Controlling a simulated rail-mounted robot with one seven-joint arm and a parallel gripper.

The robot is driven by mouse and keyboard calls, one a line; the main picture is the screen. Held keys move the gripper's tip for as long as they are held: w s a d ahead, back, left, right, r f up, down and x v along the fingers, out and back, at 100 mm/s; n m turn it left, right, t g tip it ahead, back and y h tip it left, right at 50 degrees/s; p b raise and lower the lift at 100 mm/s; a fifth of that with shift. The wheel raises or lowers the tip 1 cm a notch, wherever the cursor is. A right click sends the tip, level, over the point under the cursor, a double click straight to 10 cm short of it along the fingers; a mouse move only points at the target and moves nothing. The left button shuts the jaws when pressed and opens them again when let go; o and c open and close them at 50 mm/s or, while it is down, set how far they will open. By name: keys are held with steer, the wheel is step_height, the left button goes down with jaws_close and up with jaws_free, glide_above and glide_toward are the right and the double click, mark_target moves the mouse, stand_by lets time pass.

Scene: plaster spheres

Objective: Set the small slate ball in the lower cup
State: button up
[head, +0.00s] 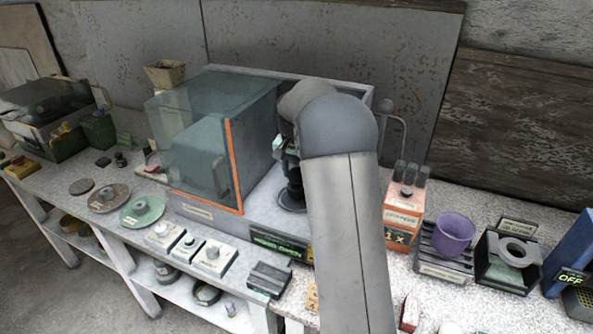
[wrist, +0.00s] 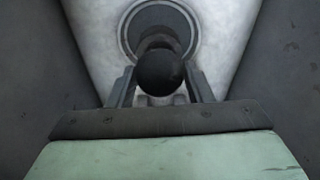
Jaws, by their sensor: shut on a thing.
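A small dark slate ball (wrist: 160,73) sits between the two fingers of my gripper (wrist: 160,88) in the wrist view, and the gripper is shut on it. Beyond the ball is a dark round base with a paler rim (wrist: 128,28). A dark part of a stand (wrist: 158,42) shows just past the ball, partly covered by it. Whether ball and stand touch, I cannot tell. In the head view my gripper (head: 284,150) is inside the open-fronted booth, above the dark stand (head: 295,187). My arm hides much of it there. I cannot make out the lower cup clearly.
The booth's glass cover (head: 195,135) with an orange edge stands left of my gripper. Grey booth walls are close on both sides in the wrist view. An orange box (head: 401,218) and a purple cup (head: 454,232) stand right. Small blocks (head: 212,258) line the front.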

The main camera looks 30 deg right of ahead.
steer(key=shift+f+b, duration=0.65)
steer(key=shift+f, duration=0.4)
steer(key=o, duration=1.1)
steer(key=shift+c, duration=0.2)
steer(key=shift+r, duration=0.1)
steer(key=shift+r+p, duration=1.5)
steer(key=shift+r, duration=0.5)
